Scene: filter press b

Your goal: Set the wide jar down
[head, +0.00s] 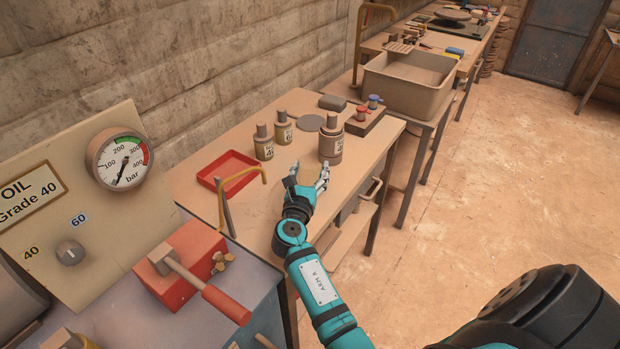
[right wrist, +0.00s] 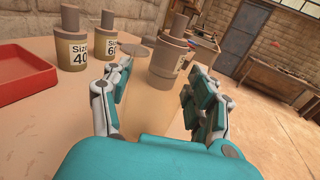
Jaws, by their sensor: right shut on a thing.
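In the right wrist view the wide jar (right wrist: 168,62) shows between and beyond the fingertips (right wrist: 157,80). I cannot tell whether its base touches the tabletop. My left gripper is not in view.
Two narrower bottles, size 40 (head: 263,148) and size 60 (head: 283,134), stand left of the jar. A grey disc (head: 310,122) lies behind it. A red tray (head: 213,168), a yellow bent bar (head: 240,178) and a board with red and blue valves (head: 368,120) flank the wooden tabletop (head: 262,220).

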